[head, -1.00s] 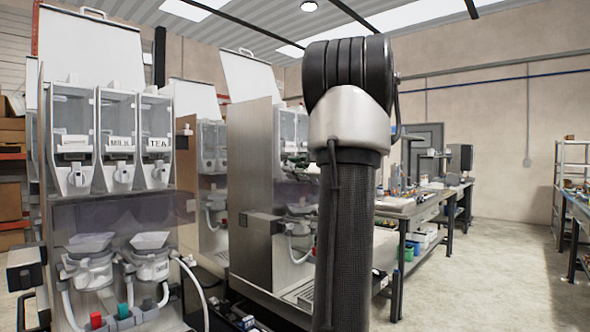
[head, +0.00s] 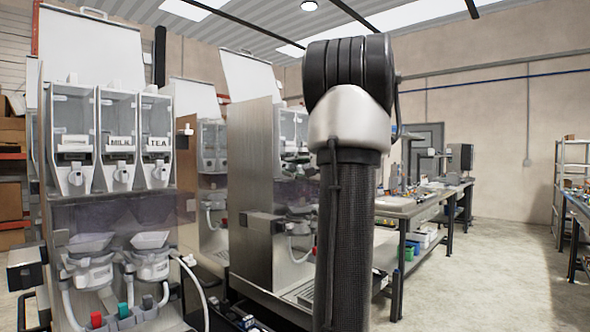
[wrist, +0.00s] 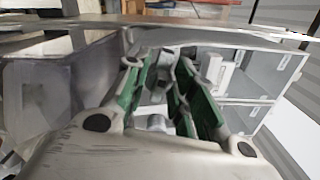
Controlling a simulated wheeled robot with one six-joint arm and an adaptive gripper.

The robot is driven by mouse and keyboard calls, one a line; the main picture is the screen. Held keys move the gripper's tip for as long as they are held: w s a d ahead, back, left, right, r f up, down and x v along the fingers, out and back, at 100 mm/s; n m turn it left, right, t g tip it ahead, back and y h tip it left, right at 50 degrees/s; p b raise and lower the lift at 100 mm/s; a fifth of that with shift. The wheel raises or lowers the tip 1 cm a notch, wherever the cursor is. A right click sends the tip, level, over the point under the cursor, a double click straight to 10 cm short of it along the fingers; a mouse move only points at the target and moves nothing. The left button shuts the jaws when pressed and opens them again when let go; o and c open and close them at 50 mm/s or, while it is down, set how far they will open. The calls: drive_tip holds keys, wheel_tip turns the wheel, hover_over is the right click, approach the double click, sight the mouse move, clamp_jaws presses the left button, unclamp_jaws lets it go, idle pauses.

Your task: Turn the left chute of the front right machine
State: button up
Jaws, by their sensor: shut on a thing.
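In the wrist view my gripper (wrist: 168,62), with green pads on its fingers, is closed around a small grey part (wrist: 158,92) of a machine. This looks like a chute, but the fingers cover much of it, and I cannot tell which chute it is or how far it is turned. In the head view my gripper is hidden behind my arm. One machine (head: 62,215) stands open at the left, with several clear canisters above white chutes (head: 123,176). A second machine (head: 250,185) stands to its right, partly covered by my arm.
White mixing bowls (head: 150,258) and hoses sit below the left machine's canisters. Clear canisters (wrist: 265,75) lie close to the fingers' right in the wrist view. A workbench (head: 410,208) runs along the right behind my arm. The floor (head: 480,280) at the right is clear.

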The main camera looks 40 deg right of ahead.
drive_tip(key=shift+f+n, duration=0.15)
drive_tip(key=shift+n, duration=1.85)
drive_tip(key=o, duration=0.7)
